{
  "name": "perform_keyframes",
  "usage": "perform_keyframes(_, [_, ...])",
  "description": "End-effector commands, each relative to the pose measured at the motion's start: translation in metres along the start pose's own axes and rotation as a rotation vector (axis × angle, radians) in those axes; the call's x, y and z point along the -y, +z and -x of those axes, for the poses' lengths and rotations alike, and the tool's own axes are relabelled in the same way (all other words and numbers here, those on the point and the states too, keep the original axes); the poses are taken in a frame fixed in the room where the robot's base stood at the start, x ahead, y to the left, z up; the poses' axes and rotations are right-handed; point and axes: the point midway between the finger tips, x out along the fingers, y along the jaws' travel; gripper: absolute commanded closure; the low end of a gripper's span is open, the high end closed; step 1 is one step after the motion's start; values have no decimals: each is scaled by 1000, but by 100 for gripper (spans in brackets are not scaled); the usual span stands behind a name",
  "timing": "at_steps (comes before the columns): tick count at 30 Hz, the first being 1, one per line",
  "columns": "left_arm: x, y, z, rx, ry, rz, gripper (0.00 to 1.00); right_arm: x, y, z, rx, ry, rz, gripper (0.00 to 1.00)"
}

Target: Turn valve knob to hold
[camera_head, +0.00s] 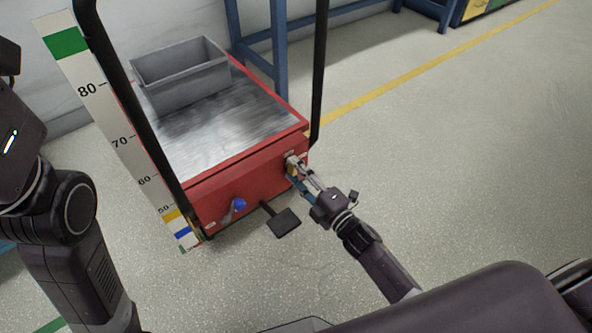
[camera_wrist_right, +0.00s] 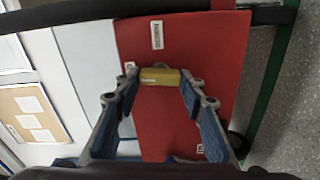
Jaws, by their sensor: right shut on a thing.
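A yellow valve knob (camera_wrist_right: 160,77) sits on the red front panel of a lift cart (camera_head: 225,186). My right gripper (camera_head: 296,170) has its fingers on the knob at the panel's right end. In the right wrist view the two fingertips (camera_wrist_right: 158,82) press on the knob's two ends. The knob lies crosswise between them, and small labels show on the panel near it. I cannot read the word the knob points to. My left arm shows at the left edge of the head view, but its gripper fingers are out of sight.
A blue-tipped lever (camera_head: 238,205) and a black foot pedal (camera_head: 284,222) stick out from the cart's front. A grey bin (camera_head: 182,85) stands on the cart's deck. A height scale (camera_head: 103,110) stands along its left side. Open floor lies to the right.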

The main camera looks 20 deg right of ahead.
Motion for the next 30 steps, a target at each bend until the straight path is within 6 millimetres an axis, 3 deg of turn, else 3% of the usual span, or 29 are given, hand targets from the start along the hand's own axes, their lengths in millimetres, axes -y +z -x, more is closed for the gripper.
perform_keyframes(10, [0, 0, 0, -1, 0, 1, 71, 1, -1, 0, -2, 0, 126, 87])
perform_keyframes(26, [0, 2, 2, 6, -2, 1, 71, 1, -1, 0, -2, -1, 147, 87])
perform_keyframes(27, [0, 2, 2, 6, -2, 1, 71, 1, -1, 0, -2, -1, 147, 58])
perform_keyframes(30, [0, 2, 2, 7, -2, 1, 71, 1, -1, 0, -1, -1, 146, 47])
